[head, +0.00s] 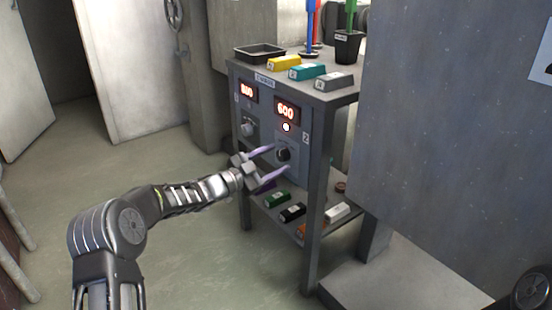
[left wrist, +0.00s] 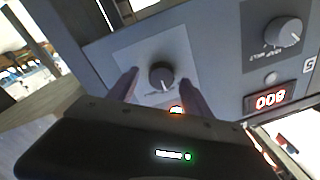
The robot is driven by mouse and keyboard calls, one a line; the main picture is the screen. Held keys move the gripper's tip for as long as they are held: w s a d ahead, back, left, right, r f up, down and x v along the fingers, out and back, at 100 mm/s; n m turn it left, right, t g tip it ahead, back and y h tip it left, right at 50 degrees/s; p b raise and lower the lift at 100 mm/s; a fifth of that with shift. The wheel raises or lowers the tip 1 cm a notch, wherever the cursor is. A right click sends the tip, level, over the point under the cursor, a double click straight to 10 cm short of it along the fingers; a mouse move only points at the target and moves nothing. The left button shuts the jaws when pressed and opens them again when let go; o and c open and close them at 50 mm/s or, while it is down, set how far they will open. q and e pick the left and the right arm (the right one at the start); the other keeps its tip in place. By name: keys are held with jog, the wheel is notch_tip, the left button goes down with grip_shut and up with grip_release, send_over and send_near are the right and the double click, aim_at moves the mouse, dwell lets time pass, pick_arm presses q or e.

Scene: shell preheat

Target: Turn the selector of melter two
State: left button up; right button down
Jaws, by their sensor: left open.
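Melter two's selector (head: 283,155) is a dark round knob on the right half of the grey cabinet front, under a display (head: 287,111) reading 600 and a glowing white lamp (head: 286,127). A "2" is marked at its right. In the left wrist view the selector (left wrist: 161,76) shows between the two finger ends; no contact is visible. My right gripper is not in view.
Melter one's knob (head: 249,129) is to the left, under a display (head: 248,92) reading 800. Yellow (head: 284,62), teal (head: 307,72) and grey (head: 320,79) blocks, a black tray (head: 259,53) and a dark cup (head: 348,47) stand on top. Several blocks lie on the lower shelf.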

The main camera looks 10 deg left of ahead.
pick_arm(q)
jog(key=p+v, duration=0.2)
jog(key=v, duration=0.4)
jog(key=shift+s+a, duration=0.25)
jog(key=shift+s, duration=0.05)
